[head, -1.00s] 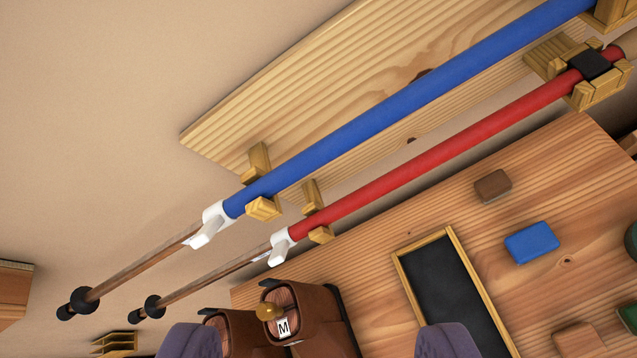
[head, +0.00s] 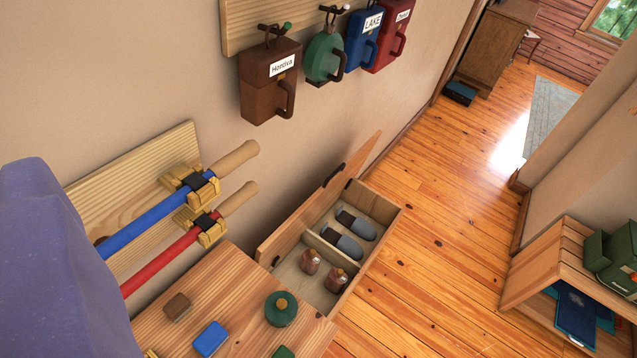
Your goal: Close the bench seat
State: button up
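A divider splits the inside. Dark grey slippers (head: 345,243) lie in the far compartment and two small reddish-brown bottles (head: 310,262) in the near one. A large purple-grey part of mine (head: 60,265) fills the left edge, well away from the bench. I cannot tell whether it is a gripper finger, and no fingertip pair shows.
A wooden table (head: 235,290) with small blocks and a green round object (head: 281,308) stands close before the bench. Blue (head: 150,222) and red (head: 170,262) poles hang on the wall. Labelled jugs (head: 270,85) hang above. The floor (head: 430,240) right of the bench is clear.

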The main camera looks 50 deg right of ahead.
aim_at(268, 255)
jog(key=i+l, duration=0.1)
jog(key=l, duration=1.3)
jog(key=i+l+z, duration=0.1)
jog(key=l, duration=0.6)
jog(key=i+l, duration=0.15)
jog(key=l, duration=0.5)
jog(key=i+l, duration=0.45)
jog(key=i, duration=0.1)
